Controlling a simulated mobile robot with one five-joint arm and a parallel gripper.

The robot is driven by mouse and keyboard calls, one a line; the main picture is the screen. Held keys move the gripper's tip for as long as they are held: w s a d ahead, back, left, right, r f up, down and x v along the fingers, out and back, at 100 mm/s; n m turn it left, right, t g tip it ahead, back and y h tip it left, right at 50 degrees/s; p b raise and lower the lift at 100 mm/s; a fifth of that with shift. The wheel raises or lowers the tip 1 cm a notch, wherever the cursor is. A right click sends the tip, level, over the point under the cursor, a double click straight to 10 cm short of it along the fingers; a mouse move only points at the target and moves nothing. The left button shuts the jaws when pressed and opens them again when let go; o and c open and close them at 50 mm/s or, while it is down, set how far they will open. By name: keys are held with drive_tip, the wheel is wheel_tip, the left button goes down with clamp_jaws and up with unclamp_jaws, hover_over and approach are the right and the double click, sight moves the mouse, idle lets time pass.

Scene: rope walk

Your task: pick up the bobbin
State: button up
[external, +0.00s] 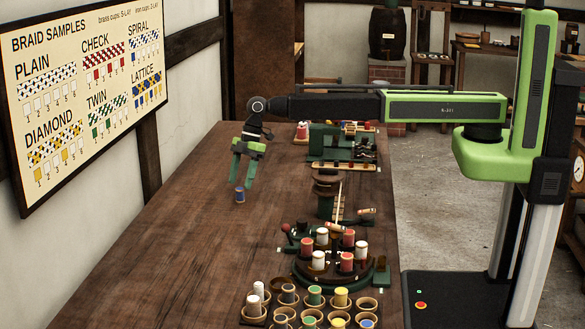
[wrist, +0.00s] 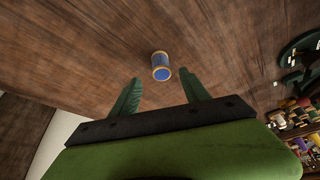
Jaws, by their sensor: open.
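A small blue bobbin with pale rims (external: 240,195) stands on the bare wooden table in the external view. In the wrist view the bobbin (wrist: 161,66) is just beyond the fingertips, roughly centred between them. My gripper (external: 241,182) hangs from the arm above the bobbin, fingers pointing down. In the wrist view my gripper (wrist: 161,86) has its two green fingers spread apart with nothing between them. Whether a fingertip touches the bobbin in the external view is hard to tell; the wrist view shows a gap.
A round braiding stand (external: 334,272) with red and white bobbins stands at the table's right. Several cups (external: 254,307) with coloured bobbins line the front edge. A green machine (external: 325,143) sits at the back. The table's left side (external: 160,240) is clear.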

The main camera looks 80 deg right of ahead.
sight(240, 188)
drive_tip(key=b+x, duration=0.2)
drive_tip(key=x, duration=0.1)
drive_tip(key=b+x, duration=0.2)
drive_tip(key=shift+s+d+f, duration=0.1)
drive_tip(key=shift+s, duration=0.2)
clamp_jaws()
